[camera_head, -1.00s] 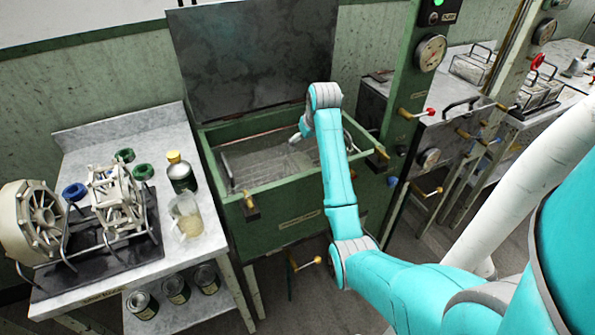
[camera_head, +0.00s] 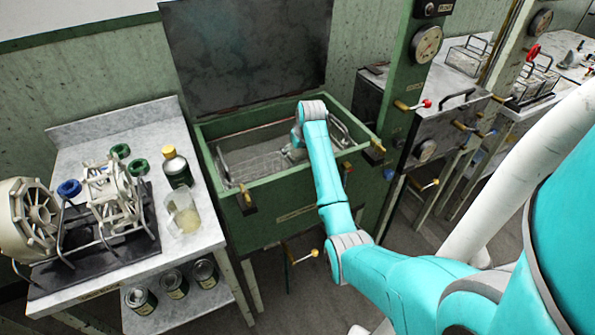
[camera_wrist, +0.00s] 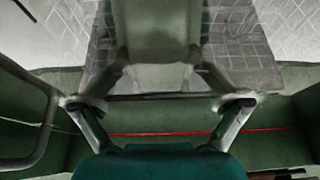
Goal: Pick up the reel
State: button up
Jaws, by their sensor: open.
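Two pale reels are in the head view on the left table: a large cream one (camera_head: 28,218) and a smaller white one (camera_head: 114,192) on a dark stand. My gripper (camera_head: 297,143) is in or just over the green basin (camera_head: 290,210), well to the right of both reels; its fingers are mostly hidden by my arm. In the wrist view my gripper (camera_wrist: 158,72) is spread open with no reel seen in it. A blurred grey-green shape lies beyond the fingers; I cannot tell what it is.
The basin holds a wire rack (camera_head: 255,160), and its dark lid (camera_head: 245,55) stands raised behind. A dark bottle (camera_head: 176,170) and a clear beaker (camera_head: 183,212) stand near the table's right edge. Green pillars and a second basin are to the right.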

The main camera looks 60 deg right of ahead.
jog(key=shift+f, duration=0.1)
jog(key=c, duration=1.4)
jog(key=shift+o, duration=0.2)
